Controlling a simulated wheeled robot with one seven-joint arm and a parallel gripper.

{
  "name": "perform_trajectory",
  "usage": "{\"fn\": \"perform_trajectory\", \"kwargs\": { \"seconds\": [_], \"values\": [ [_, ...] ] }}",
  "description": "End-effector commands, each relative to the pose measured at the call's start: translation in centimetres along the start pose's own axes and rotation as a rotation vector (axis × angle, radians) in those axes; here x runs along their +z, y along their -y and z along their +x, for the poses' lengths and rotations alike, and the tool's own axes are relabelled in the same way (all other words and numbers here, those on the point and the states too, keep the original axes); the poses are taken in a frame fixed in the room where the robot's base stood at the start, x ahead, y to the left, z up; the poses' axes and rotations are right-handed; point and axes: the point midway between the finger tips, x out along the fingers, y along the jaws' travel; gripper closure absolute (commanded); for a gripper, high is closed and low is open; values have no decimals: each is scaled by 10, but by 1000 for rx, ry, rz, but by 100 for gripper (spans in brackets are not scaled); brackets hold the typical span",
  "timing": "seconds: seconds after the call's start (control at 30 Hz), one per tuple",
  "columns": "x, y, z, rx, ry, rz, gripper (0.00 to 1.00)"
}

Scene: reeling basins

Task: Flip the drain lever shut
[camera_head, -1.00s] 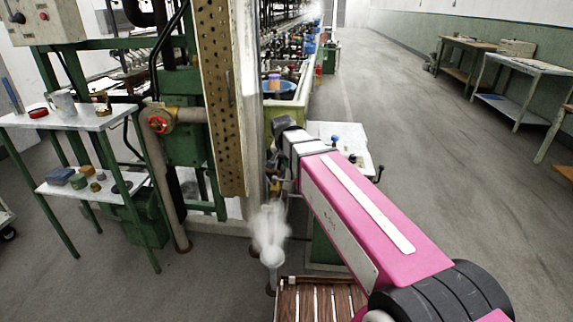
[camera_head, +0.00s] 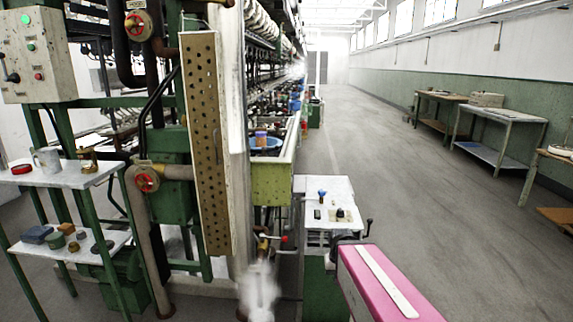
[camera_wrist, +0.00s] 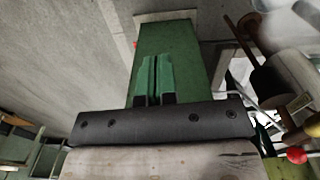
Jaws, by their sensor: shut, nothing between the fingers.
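A small lever with a red knob (camera_head: 283,239) sits beside a brass valve (camera_head: 263,245) under the end of the pale green basin, in the head view. White steam (camera_head: 259,288) rises just below it. A red ball knob (camera_wrist: 297,156) also shows at the lower right edge of the wrist view; it looks like the same lever. My gripper (camera_wrist: 156,62) is shut and empty in the wrist view, in front of a green surface and apart from the red knob. In the head view my pink arm is at the lower right, and the fingers cannot be made out.
A small white-topped table (camera_head: 326,188) with small items stands right of the valve. A perforated column (camera_head: 208,150) and a red handwheel (camera_head: 147,181) are to the left. A two-tier shelf (camera_head: 90,178) holds small things at far left. The right aisle floor is clear.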

Motion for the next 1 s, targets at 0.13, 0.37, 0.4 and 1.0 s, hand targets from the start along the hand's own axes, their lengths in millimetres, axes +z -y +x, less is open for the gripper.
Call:
{"fn": "perform_trajectory", "kwargs": {
  "seconds": [0.13, 0.37, 0.4, 1.0],
  "values": [
    [6, -5, 4, -6, 6, -12, 100],
    [-26, 41, -29, 21, -48, 13, 100],
    [-33, 54, -39, 26, -63, 23, 100],
    [-77, 232, -173, 24, -270, 171, 100]
  ]
}}
